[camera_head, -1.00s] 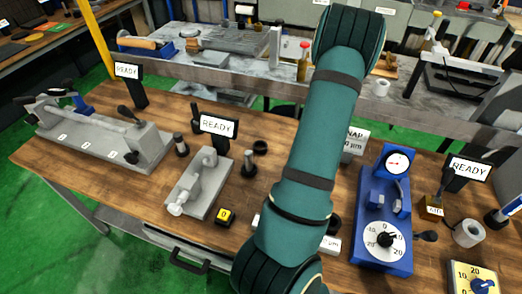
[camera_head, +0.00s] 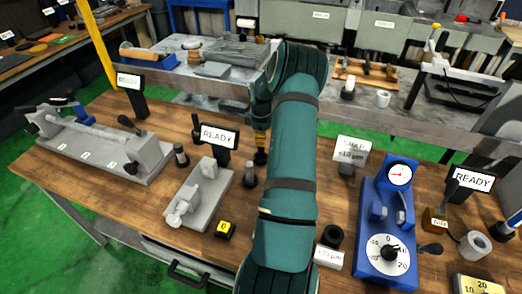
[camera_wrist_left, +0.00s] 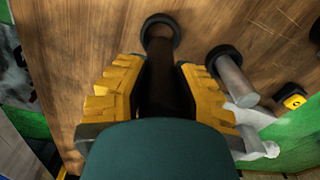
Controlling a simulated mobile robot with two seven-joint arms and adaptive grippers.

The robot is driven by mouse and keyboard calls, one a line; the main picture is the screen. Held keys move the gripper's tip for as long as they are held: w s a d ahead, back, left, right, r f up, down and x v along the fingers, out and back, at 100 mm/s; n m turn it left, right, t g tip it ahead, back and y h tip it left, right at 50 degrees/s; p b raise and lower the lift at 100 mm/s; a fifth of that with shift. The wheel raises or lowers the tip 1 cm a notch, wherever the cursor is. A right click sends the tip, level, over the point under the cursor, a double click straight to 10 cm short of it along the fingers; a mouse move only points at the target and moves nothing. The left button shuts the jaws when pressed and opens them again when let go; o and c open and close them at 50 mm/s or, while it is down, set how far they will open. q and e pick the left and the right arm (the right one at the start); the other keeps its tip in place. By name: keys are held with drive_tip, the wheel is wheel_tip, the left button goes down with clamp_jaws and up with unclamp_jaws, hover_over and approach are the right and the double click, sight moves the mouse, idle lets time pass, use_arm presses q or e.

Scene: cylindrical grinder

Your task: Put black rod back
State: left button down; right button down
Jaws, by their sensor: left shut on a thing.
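My left gripper (camera_wrist_left: 155,78) has yellow finger pads and is shut on the black rod (camera_wrist_left: 165,90) in the left wrist view. The rod's far end meets a round black holder (camera_wrist_left: 161,24) on the wooden bench; I cannot tell how deep it sits. In the head view the left gripper (camera_head: 261,138) shows beside my green arm, just above the holder (camera_head: 261,157), and the arm hides most of it. My right gripper is not in view.
A grey pin in a black base (camera_head: 250,176) stands close by, and also shows in the wrist view (camera_wrist_left: 232,78). A grey fixture (camera_head: 199,198) and a READY sign (camera_head: 219,138) are to the left. A blue gauge unit (camera_head: 388,225) stands to the right.

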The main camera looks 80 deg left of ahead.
sight(261, 148)
use_arm(q)
wheel_tip(261, 148, down, 5)
drive_tip(key=shift+f, duration=0.1)
idle(0.3)
drive_tip(key=c, duration=0.8)
unclamp_jaws()
drive_tip(key=shift+f, duration=0.1)
wheel_tip(261, 148, up, 12)
drive_tip(key=shift+r, duration=0.15)
